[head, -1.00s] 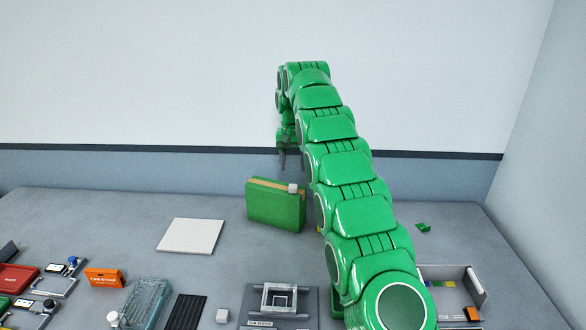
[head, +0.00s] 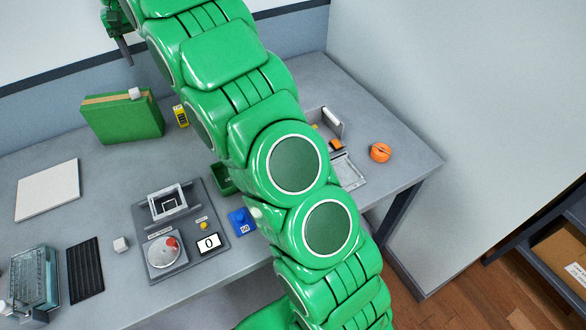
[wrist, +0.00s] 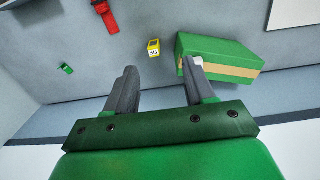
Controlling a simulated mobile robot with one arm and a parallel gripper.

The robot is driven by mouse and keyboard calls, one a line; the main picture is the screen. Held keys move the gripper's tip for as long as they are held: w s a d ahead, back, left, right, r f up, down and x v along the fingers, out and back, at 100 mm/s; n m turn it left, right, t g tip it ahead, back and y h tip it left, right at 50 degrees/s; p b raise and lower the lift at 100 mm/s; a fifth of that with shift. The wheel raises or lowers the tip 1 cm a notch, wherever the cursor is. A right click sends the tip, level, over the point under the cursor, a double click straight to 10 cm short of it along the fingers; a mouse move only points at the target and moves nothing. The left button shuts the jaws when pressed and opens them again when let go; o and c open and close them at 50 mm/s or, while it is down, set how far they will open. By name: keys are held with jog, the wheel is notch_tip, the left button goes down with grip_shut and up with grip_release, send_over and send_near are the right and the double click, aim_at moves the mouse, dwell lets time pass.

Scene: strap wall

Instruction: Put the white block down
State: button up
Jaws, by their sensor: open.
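A small white block (head: 135,93) sits on the top edge of a green case (head: 124,120) that stands upright on the table, with a tan band along its top. In the wrist view the white block (wrist: 199,60) shows partly behind one finger, on the green case (wrist: 222,48). My gripper (head: 127,59) is above and behind the case in the head view. In the wrist view my gripper (wrist: 158,68) has its fingers wide apart with nothing between them.
A white flat panel (head: 48,190) lies left of the case. A yellow tagged item (head: 181,116) stands right of it. A pale grey cube (head: 120,244), a dark ribbed mat (head: 85,268) and a tester board (head: 215,228) lie nearer. An orange round item (head: 380,152) is at the right.

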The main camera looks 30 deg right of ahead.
jog(key=s+d+r, duration=0.1)
jog(key=s+d, duration=0.4)
jog(key=s, duration=0.6)
jog(key=s+d+r, duration=0.2)
jog(key=s+d, duration=0.3)
jog(key=s, duration=0.7)
jog(key=s+d+f, duration=0.1)
jog(key=s+f, duration=0.2)
jog(key=s, duration=0.6)
jog(key=s+d+f+g, duration=0.1)
jog(key=s+f, duration=0.2)
jog(key=s, duration=0.7)
jog(key=s+d+f, duration=0.1)
jog(key=s+f, duration=0.2)
jog(key=s, duration=0.6)
jog(key=shift+s+d+f+g, duration=0.3)
jog(key=shift+s+f, duration=0.1)
